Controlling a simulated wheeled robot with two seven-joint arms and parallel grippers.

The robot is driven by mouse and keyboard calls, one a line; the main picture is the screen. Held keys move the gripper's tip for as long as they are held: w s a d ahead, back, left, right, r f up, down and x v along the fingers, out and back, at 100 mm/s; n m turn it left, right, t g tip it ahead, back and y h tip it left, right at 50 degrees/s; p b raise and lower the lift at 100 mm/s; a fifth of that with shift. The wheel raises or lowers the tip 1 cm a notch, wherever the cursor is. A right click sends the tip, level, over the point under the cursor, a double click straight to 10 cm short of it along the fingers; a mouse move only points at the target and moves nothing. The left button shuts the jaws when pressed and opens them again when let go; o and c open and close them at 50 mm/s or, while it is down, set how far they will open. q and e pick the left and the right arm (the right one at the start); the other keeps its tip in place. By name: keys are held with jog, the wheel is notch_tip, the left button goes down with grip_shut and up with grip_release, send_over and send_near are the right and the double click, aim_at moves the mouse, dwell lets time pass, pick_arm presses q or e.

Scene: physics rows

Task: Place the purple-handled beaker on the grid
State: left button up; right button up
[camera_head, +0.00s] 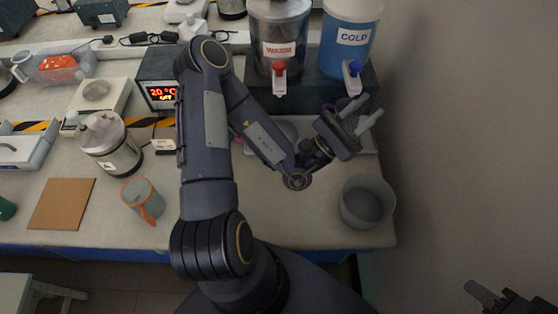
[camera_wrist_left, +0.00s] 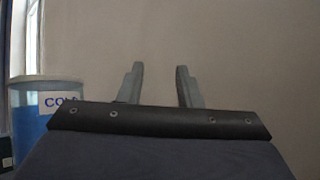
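A small purple part (camera_head: 343,104), probably the purple-handled beaker, shows behind my left gripper under the dispensers. Most of it is hidden, so I cannot tell how it stands. My left gripper (camera_head: 363,111) is in front of it, with its two pale fingers apart. In the left wrist view the fingers (camera_wrist_left: 158,85) are spread with only bare wall between them. I cannot make out the grid clearly; a pale tray (camera_head: 369,142) lies partly hidden below the gripper. My right gripper (camera_head: 484,295) is at the bottom right corner, cut off by the frame.
A WARM dispenser (camera_head: 278,30) and a blue COLD dispenser (camera_head: 348,40) stand at the back; COLD also shows in the wrist view (camera_wrist_left: 32,108). A grey bowl (camera_head: 367,203) stands near the right edge. An orange-handled beaker (camera_head: 143,199) and brown board (camera_head: 62,204) are left.

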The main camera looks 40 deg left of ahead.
pick_arm(q)
jog(key=s+d+r+m+g+h, duration=0.35)
jog(key=m+g+h, duration=0.25)
jog(key=m+g, duration=0.25)
jog(key=s+d+r+m+g+h, duration=0.25)
jog(key=s+m+g+h, duration=0.3)
jog(key=m+g, duration=0.3)
jog(key=s+d+f+m+g+y, duration=0.2)
jog(key=s+f+m+g+y, duration=0.2)
jog(key=s+m+g+y, duration=0.5)
jog(key=s+a+f+t+y, duration=0.1)
jog(key=s+a+t+y, duration=0.1)
jog(key=a+t+y, duration=0.2)
jog(key=s+a+f+t+y, duration=0.1)
jog(key=a+t+y, duration=0.3)
jog(key=a, duration=0.7)
jog(key=shift+s+a+f+y, duration=0.35)
jog(key=shift+f+y, duration=0.35)
jog(key=shift+y, duration=0.55)
